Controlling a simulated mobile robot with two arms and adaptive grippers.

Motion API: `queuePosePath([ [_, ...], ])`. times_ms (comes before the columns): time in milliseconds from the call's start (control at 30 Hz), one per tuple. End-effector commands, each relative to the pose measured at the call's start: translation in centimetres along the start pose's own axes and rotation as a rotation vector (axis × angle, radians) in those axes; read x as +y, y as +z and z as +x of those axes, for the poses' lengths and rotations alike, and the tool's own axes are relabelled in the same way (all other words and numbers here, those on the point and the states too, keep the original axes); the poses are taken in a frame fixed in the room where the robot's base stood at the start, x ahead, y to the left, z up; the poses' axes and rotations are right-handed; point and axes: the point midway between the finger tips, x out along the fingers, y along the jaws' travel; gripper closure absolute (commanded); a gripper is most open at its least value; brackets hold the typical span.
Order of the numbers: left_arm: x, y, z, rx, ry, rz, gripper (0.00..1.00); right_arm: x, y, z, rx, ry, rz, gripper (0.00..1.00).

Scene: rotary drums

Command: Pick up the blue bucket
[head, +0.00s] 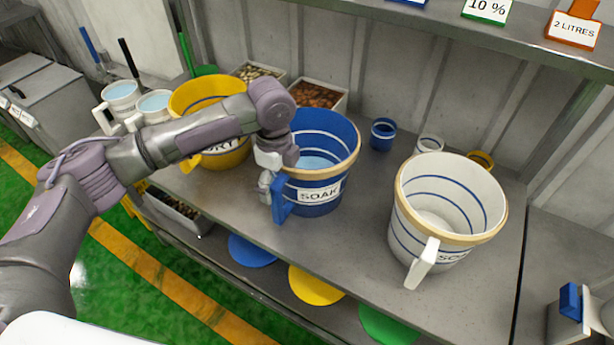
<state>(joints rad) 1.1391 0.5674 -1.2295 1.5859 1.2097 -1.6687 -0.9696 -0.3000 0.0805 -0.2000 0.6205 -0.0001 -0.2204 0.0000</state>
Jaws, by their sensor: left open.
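The blue bucket (330,190) stands upright on the grey bench, with a tan rim, white bands, a "SOAK" label and light blue liquid inside. Its blue handle (281,203) sticks out at the front left. My left gripper (267,186) is open and points down at the bucket's left side, right by the handle. The wrist hides part of the bucket's left rim and wall. I cannot tell whether the fingers touch the handle. My right gripper is not in view.
A yellow bucket (228,158) stands left of the blue one, partly behind my arm. A white bucket (425,215) stands to the right. Small blue (383,134), white and yellow cups and trays of pieces (318,95) sit behind. Bare bench lies between the blue and white buckets.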

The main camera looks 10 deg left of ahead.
Motion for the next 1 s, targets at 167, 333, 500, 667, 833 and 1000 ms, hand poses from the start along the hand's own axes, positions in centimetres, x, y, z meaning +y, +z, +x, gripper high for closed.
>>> queuePosePath([
  [167,-0.01,-0.01,0.19,0.0,-0.001,0.001,0.05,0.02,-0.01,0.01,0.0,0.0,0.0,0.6],
  [333,-0.01,-0.02,0.16,0.0,-0.001,0.001,0.24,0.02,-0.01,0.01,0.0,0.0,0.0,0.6],
  [500,0.06,-0.01,0.22,-0.001,0.002,0.0,0.52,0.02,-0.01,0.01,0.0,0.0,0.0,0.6],
  [667,0.12,0.0,0.29,-0.001,0.004,0.0,0.79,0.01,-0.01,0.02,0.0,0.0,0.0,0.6],
  [833,-0.15,-0.01,-0.13,0.0,-0.007,0.0,0.94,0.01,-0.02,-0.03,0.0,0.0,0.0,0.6],
  [1000,-0.11,0.01,-0.08,0.0,-0.005,0.0,0.94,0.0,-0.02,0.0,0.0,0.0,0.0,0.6],
])
